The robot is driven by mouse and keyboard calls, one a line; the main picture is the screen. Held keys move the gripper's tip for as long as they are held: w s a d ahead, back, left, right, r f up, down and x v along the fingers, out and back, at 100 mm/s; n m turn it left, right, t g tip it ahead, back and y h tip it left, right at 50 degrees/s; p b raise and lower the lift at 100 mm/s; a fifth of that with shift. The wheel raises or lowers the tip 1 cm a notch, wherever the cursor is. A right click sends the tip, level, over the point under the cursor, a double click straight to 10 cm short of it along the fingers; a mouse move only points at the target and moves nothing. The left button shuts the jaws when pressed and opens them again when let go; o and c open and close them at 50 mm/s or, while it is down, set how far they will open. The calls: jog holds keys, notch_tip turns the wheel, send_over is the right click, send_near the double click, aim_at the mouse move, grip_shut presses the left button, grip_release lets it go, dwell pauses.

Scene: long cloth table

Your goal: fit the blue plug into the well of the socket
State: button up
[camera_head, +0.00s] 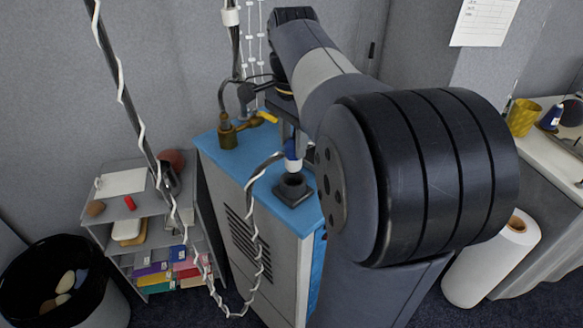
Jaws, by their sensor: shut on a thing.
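The blue plug (291,149) has a pale lower end and points down, upright as far as I can tell. My gripper (287,131) is shut on it from above; my large wrist hides part of the fingers. The socket (293,193) is a dark square block with a round raised well, on the blue top of a grey cabinet (225,158). The plug is over the well, apparently just above it, with the dark opening visible below. A cable wrapped with white cord runs from near the plug to the left and hangs down the cabinet's front.
A shelf (122,183) with small items and a black bin (93,300) are at the left. A white roll (490,260) and a counter (558,165) are at the right.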

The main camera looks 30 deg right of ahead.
aim_at(293, 164)
jog(key=shift+f, duration=3.1)
jog(key=shift+f, duration=0.15)
jog(key=o, duration=1)
notch_tip(293, 164, up, 12)
jog(key=shift+r+p, duration=0.2)
jog(key=shift+p, duration=0.15)
